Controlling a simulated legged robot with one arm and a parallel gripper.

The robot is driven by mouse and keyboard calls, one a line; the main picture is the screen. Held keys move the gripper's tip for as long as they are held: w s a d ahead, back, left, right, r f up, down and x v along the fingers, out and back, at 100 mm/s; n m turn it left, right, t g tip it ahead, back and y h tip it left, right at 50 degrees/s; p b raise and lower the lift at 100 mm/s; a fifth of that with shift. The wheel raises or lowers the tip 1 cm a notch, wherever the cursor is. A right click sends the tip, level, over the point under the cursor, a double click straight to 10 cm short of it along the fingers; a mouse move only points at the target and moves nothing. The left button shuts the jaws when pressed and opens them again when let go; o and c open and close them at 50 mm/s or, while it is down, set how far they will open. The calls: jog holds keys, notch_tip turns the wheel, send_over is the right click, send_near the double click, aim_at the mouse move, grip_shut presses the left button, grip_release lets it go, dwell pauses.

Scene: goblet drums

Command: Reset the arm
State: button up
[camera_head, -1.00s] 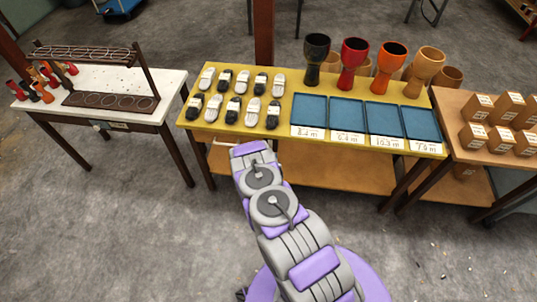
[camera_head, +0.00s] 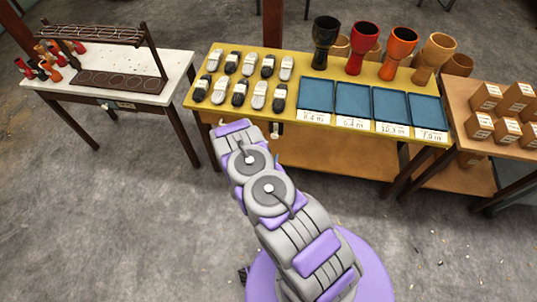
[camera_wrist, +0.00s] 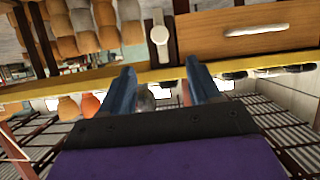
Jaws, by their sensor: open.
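My arm (camera_head: 270,195) is purple and grey and reaches from my base up toward the front of the yellow table (camera_head: 300,76). Its far end is near the table's front left edge, and the fingers cannot be made out in the head view. In the wrist view my gripper (camera_wrist: 163,80) shows two blue fingers spread apart. Nothing is clearly held between them; the small blurred shapes there look to lie beyond the fingers. The yellow table edge (camera_wrist: 80,82) runs across that view past the fingertips.
On the yellow table stand goblet drums, black (camera_head: 325,42), red (camera_head: 362,48), orange (camera_head: 398,52) and tan (camera_head: 434,57), several blue trays (camera_head: 358,108) and shoe-like items (camera_head: 241,92). A white table (camera_head: 172,68) with a rack is left, boxes (camera_head: 487,97) right. The floor (camera_head: 110,220) in front is clear.

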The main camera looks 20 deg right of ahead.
dwell(0.5)
jog(key=w+a+r+g+y, duration=0.3)
jog(key=w+a+r+y, duration=0.25)
jog(key=a+r, duration=0.55)
jog(key=s+a+r+n+g+y, duration=0.1)
jog(key=s+a+r+g+y, duration=0.15)
jog(key=r, duration=0.55)
jog(key=s+a+r+n+g+y, duration=0.1)
jog(key=s+a+r+n, duration=0.2)
jog(key=r, duration=0.5)
jog(key=s+r+n+g, duration=0.1)
jog(key=s+r+g, duration=0.2)
jog(key=s+r, duration=1.15)
jog(key=s+d+r+g, duration=0.1)
jog(key=s+d+r, duration=0.2)
jog(key=s, duration=0.8)
jog(key=s+d+r+n+g+h, duration=0.1)
jog(key=s+d+r+g, duration=0.1)
jog(key=s, duration=0.9)
jog(key=shift+s+d+r+n+h, duration=0.3)
jog(key=shift+s+d+r, duration=0.05)
jog(key=shift+d+r, duration=0.2)
